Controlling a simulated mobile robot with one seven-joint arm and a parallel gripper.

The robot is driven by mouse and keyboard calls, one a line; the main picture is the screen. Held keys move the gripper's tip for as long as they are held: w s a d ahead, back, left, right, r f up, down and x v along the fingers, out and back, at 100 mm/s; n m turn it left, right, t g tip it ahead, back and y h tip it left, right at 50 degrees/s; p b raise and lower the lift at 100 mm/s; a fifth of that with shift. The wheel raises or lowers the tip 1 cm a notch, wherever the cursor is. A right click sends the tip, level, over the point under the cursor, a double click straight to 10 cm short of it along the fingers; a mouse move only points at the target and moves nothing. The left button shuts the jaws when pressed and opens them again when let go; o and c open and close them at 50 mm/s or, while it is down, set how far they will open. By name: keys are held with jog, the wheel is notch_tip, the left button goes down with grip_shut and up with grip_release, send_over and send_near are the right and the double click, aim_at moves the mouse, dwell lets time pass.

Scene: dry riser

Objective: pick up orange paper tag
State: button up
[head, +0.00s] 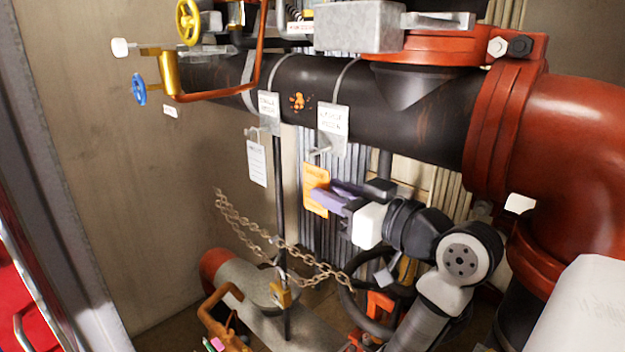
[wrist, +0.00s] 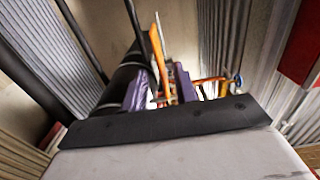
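The orange paper tag (head: 313,190) hangs upright below the black horizontal pipe in the head view, in front of ribbed grey metal. My gripper (head: 328,194) reaches it from the right, and its purple fingers overlap the tag's right part. In the wrist view the tag (wrist: 160,62) shows nearly edge-on as a thin orange strip. It lies between the two purple fingers of my gripper (wrist: 160,88), with gaps visible beside it. The fingers look open. Whether either finger touches the tag is unclear.
White tags (head: 257,163) hang nearby. A rusty chain (head: 240,222) and a padlock (head: 282,294) are below left. The black pipe (head: 410,108) and red elbow (head: 580,140) stand above and right. A black handwheel (head: 350,300) is below my gripper.

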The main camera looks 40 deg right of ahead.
aim_at(312, 184)
jog(key=w, duration=0.1)
jog(key=w+p, duration=0.1)
jog(key=w, duration=0.1)
jog(key=w+p, duration=0.1)
jog(key=shift+w+a, duration=0.35)
jog(key=shift+w, duration=0.05)
jog(key=shift+w+f, duration=0.1)
jog(key=shift+w, duration=0.4)
grip_shut()
